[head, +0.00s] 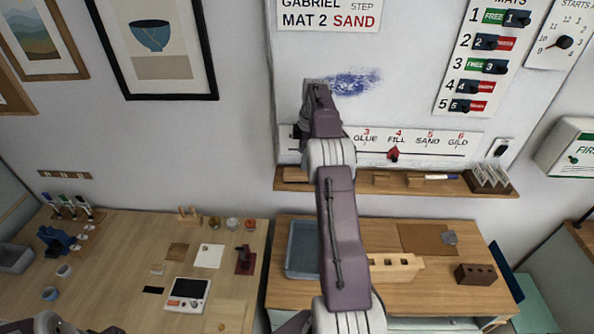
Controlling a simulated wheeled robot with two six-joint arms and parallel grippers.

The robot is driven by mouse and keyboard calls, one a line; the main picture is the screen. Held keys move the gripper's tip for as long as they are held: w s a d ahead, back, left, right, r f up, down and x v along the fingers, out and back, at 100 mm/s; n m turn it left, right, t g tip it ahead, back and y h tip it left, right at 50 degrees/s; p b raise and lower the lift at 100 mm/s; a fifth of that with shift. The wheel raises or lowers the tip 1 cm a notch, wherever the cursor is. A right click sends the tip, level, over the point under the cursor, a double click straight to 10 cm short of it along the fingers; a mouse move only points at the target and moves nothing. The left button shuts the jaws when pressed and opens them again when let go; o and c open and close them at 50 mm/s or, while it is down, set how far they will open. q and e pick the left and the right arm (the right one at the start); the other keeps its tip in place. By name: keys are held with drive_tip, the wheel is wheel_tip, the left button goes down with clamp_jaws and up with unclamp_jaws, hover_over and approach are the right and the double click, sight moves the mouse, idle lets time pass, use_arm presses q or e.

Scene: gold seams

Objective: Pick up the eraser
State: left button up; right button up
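My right arm reaches up the middle of the head view to the whiteboard (430,40). Its gripper end (318,92) is in front of the board, just left of a blue scribble (355,82). The fingers face away and are hidden by the wrist, so I cannot tell whether they are open or hold anything. I cannot pick out the eraser for certain. My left gripper is not in view.
A marker (441,177) and a slotted rack (490,178) are on the ledge, right. Below stand a desk with a blue tray (302,250), a wooden piece (395,267) and a dark brick (476,274). A left desk (120,290) holds small tools.

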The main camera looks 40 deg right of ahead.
hover_over(299, 173)
drive_tip(key=f, duration=0.3)
drive_tip(key=f+p, duration=0.1)
drive_tip(key=f, duration=0.1)
drive_tip(key=shift+s+d+f, duration=0.1)
drive_tip(key=shift+s+d, duration=0.05)
drive_tip(key=shift+d, duration=0.25)
drive_tip(key=f+p, duration=0.1)
drive_tip(key=a+p, duration=0.1)
drive_tip(key=p, duration=0.1)
drive_tip(key=shift+f, duration=0.35)
wheel_tip(299, 173, down, 2)
drive_tip(key=shift+f, duration=0.2)
drive_tip(key=shift+w+d+f, duration=0.25)
drive_tip(key=shift+w+f, duration=0.1)
drive_tip(key=shift+w, duration=0.05)
drive_tip(key=c, duration=0.8)
drive_tip(key=shift+s+r, duration=0.1)
drive_tip(key=shift+r, duration=0.05)
drive_tip(key=c, duration=0.5)
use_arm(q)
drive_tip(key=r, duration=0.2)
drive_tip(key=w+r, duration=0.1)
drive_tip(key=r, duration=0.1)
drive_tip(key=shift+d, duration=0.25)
use_arm(e)
drive_tip(key=shift+o, duration=0.2)
drive_tip(key=shift+s+a, duration=0.1)
